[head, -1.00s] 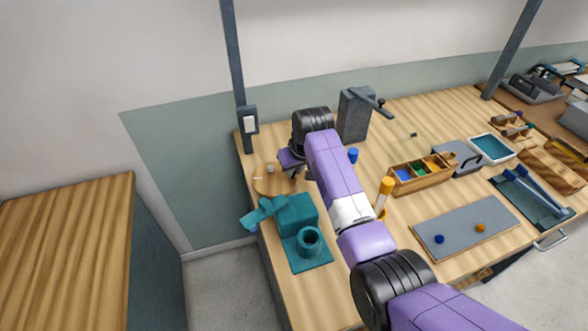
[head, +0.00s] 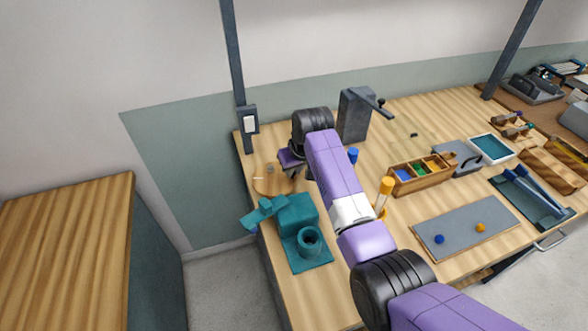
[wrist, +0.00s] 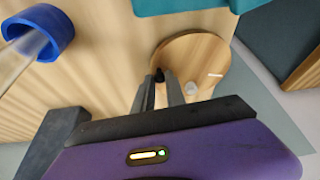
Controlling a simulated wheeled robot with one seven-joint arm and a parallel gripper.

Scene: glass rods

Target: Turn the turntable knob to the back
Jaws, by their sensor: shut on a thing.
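The turntable (head: 264,187) is a round wooden disc near the left end of the bench, and it also shows in the wrist view (wrist: 205,50). A small dark knob (wrist: 159,75) stands near its edge, between my fingertips. My gripper (wrist: 160,88) is shut on this knob. In the head view my gripper (head: 293,172) is at the disc's right side, and its wrist hides part of that area. A small grey peg (wrist: 191,88) stands on the disc beside my fingers. A short white mark (wrist: 215,75) lies near the disc's rim.
A teal block stand (head: 297,212) with a cup-like holder is just in front of the turntable. A grey post with a lever (head: 354,115) stands behind right. A blue ring (wrist: 40,33) around a glass rod is near my wrist. A dark upright (head: 236,80) rises behind.

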